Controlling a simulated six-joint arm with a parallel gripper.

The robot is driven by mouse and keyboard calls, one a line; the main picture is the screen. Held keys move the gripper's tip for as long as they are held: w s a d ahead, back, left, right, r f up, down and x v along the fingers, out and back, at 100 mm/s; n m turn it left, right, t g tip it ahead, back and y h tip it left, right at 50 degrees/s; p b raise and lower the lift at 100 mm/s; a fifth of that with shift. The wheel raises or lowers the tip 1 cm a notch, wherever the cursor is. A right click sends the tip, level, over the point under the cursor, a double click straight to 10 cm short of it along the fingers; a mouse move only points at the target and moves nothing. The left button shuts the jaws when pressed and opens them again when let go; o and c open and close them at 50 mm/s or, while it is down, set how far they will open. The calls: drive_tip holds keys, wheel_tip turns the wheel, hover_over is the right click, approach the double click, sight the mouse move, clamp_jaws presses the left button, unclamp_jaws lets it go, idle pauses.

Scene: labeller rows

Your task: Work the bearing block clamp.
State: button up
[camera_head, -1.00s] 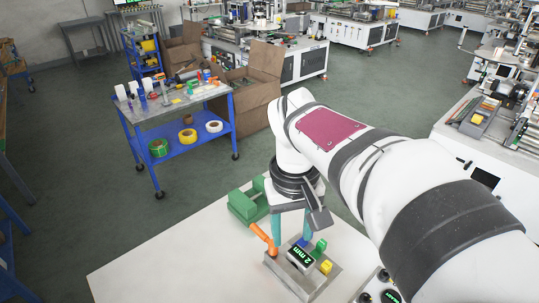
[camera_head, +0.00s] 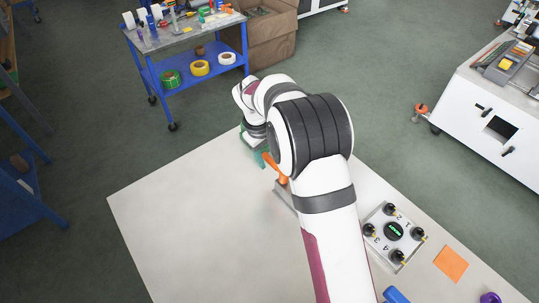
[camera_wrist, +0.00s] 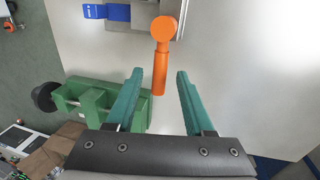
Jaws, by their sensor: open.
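The orange clamp lever (camera_wrist: 160,70) lies in the wrist view with its round end away from me and its shaft pointing back between my fingers. It joins a grey metal fixture (camera_wrist: 179,16) with a blue label (camera_wrist: 118,12). In the head view the lever (camera_head: 270,162) and a bit of the fixture (camera_head: 284,197) show beside my arm. My gripper (camera_wrist: 160,73) is open, one teal finger on each side of the lever's shaft; I see no clear contact. A green block (camera_wrist: 92,101) with a black knob (camera_wrist: 45,97) sits left of the fingers. My arm hides most of the fixture in the head view.
A control box with several black knobs (camera_head: 394,232), an orange square (camera_head: 451,264) and blue and purple items lie on the table's right side. The pale table (camera_head: 200,225) is bare left of my arm. A blue cart (camera_head: 195,80) stands beyond it.

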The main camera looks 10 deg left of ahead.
drive_tip(key=shift+f, duration=0.3)
clamp_jaws()
idle(1.3)
